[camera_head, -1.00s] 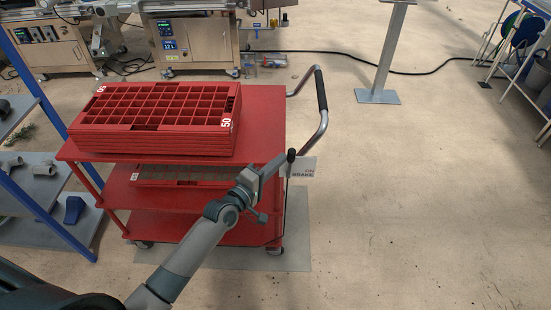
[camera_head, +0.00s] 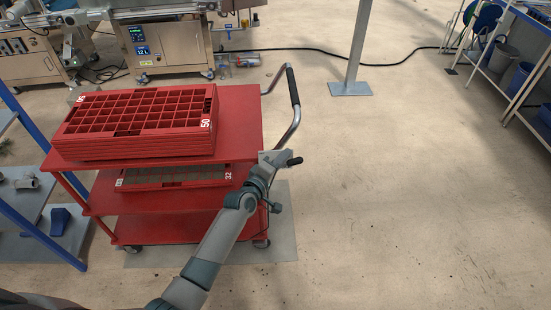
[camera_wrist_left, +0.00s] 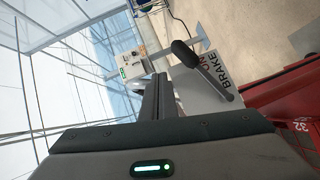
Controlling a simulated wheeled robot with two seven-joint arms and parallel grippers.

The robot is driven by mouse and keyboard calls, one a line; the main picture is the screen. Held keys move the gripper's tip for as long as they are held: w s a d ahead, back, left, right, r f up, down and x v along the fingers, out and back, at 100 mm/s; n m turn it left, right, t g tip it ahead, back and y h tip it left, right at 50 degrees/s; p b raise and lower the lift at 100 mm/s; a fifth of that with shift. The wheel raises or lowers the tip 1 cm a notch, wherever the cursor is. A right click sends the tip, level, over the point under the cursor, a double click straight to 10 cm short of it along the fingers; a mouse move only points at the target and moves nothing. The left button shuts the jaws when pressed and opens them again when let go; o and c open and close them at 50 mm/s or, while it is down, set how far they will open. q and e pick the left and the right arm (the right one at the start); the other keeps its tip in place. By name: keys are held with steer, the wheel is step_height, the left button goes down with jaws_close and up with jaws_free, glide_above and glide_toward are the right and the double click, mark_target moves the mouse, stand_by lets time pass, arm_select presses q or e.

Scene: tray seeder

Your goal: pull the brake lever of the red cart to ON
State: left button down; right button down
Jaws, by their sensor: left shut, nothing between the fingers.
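The red cart (camera_head: 240,135) stands left of centre in the head view, with its brake lever (camera_head: 295,161) at the right side. The lever's black grip points right, past the edge of the pale brake plate (camera_head: 275,156). In the left wrist view the lever (camera_wrist_left: 186,54) lies across the plate (camera_wrist_left: 190,87), which reads BRAKE and a red ON. My left gripper (camera_head: 267,164) is shut and empty, in front of the plate and left of the black grip. Its fingers (camera_wrist_left: 158,88) show beside the lever; I cannot tell if they touch. My right gripper is out of view.
A stack of red trays (camera_head: 140,120) sits on the cart's top. The cart's push handle (camera_head: 293,90) rises behind the lever. A grey post (camera_head: 350,88) stands further back. Blue-framed shelving (camera_head: 50,230) is at the left. The floor to the right is clear.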

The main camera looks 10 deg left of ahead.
mark_target(293, 161)
arm_select(q)
steer(key=shift+w+d+f+b, duration=0.3)
steer(key=shift+d+f+b, duration=0.1)
steer(key=shift+d+f, duration=0.45)
steer(key=shift+w+d+f, duration=0.1)
steer(key=shift+d+f, duration=0.25)
steer(key=shift+d, duration=0.1)
steer(key=shift+d+b, duration=0.1)
steer(key=shift+b, duration=0.2)
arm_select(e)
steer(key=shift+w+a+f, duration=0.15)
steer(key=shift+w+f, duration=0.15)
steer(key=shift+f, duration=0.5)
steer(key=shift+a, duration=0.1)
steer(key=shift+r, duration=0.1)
